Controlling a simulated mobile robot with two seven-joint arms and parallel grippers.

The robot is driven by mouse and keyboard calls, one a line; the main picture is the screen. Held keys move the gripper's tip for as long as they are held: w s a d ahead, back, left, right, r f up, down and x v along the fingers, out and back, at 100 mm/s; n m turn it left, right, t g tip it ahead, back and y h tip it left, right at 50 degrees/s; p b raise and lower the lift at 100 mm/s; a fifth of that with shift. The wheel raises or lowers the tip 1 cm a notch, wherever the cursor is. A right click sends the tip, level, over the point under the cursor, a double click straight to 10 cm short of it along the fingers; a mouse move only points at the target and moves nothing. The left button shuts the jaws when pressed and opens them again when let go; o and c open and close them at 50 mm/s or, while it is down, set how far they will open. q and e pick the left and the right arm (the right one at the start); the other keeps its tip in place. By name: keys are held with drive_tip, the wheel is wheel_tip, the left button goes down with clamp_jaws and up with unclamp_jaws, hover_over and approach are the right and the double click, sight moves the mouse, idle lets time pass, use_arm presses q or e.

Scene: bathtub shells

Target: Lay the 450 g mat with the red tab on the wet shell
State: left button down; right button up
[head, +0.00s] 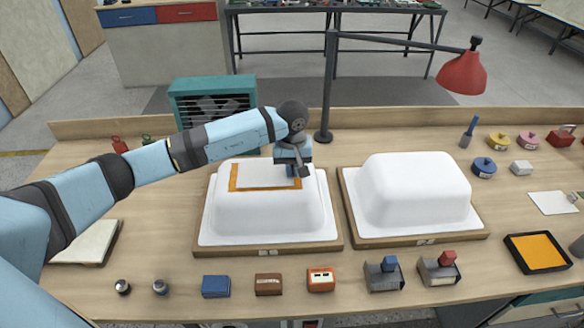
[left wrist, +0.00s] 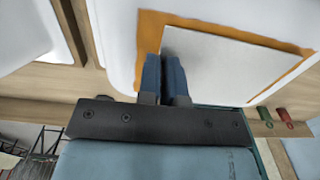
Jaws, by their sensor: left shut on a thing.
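A white mat (head: 263,174) is at the top of the left white shell (head: 265,218), over an orange patch (head: 233,178) whose border shows around part of it. My left gripper (head: 296,170) is shut on the mat's edge near the shell's right end. The left wrist view shows its blue fingers (left wrist: 165,78) closed at the white mat (left wrist: 225,62) with orange beside it. I cannot tell whether the mat lies flat or hangs just above the shell. No red tab shows on it. A second white shell (head: 415,193) without orange stands to the right. My right gripper is not in view.
A red lamp (head: 463,73) stands behind the shells. An orange-filled tray (head: 537,252) and a white sheet (head: 552,203) are at the right. Several small blocks, including a blue one (head: 216,286), line the front. A pale slab (head: 88,242) lies left; a teal heater-like box (head: 213,97) stands behind.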

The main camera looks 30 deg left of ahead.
use_arm(q)
drive_tip(key=shift+f+b, duration=0.35)
drive_tip(key=shift+b, duration=0.1)
idle(1.0)
drive_tip(key=c, duration=0.7)
unclamp_jaws()
drive_tip(key=shift+c, duration=0.2)
drive_tip(key=shift+r, duration=0.15)
drive_tip(key=shift+r+p, duration=1.25)
drive_tip(key=shift+r, duration=2.15)
